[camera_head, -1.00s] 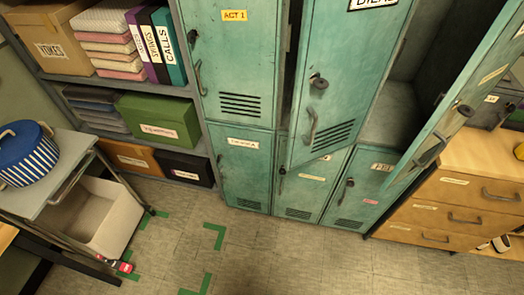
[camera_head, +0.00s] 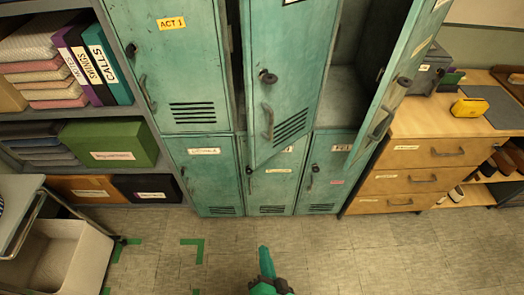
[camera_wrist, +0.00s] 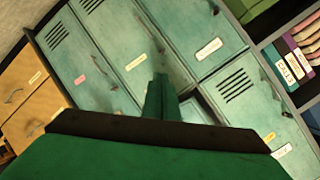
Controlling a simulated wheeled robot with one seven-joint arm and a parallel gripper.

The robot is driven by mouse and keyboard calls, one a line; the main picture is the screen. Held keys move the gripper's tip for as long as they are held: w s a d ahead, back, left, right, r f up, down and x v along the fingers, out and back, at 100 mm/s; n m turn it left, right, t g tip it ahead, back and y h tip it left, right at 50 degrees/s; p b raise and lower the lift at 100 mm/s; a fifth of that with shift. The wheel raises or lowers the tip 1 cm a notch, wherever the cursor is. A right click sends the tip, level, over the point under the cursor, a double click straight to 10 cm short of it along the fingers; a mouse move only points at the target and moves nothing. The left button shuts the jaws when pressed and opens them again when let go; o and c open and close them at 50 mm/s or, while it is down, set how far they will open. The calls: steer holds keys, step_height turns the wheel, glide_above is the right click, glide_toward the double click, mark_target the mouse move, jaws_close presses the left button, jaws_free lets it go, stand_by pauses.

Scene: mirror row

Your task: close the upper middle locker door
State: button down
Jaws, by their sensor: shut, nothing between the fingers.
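The upper middle locker door (camera_head: 285,75) is teal, with a dark round lock, a bar handle and vent slits. It stands ajar, its lower corner swung out over the lower lockers. The upper left door (camera_head: 175,65), marked ACT 1, is closed. The upper right door (camera_head: 398,85) stands wide open. My gripper (camera_head: 266,258), with green fingers, is low in the head view, in front of the lockers and apart from the door. Its fingers are shut and empty. In the wrist view my gripper (camera_wrist: 161,95) points at the lockers and hides part of them.
A wooden drawer unit (camera_head: 405,181) with a yellow object (camera_head: 501,107) on top stands right of the lockers. Shelves with a green box (camera_head: 108,143) are at the left. A white bin (camera_head: 65,258) sits at the lower left. The floor before the lockers is clear.

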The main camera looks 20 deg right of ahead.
steer(key=w+d+r+m+t+y, duration=0.1)
steer(key=w+d+r+m+y, duration=0.15)
steer(key=w+d+r, duration=0.35)
steer(key=t+y, duration=0.2)
steer(key=y, duration=0.4)
glide_toward(255, 144)
steer(key=x, duration=0.6)
steer(key=shift+w+f, duration=0.2)
steer(key=shift+w, duration=0.1)
steer(key=shift+a, duration=0.1)
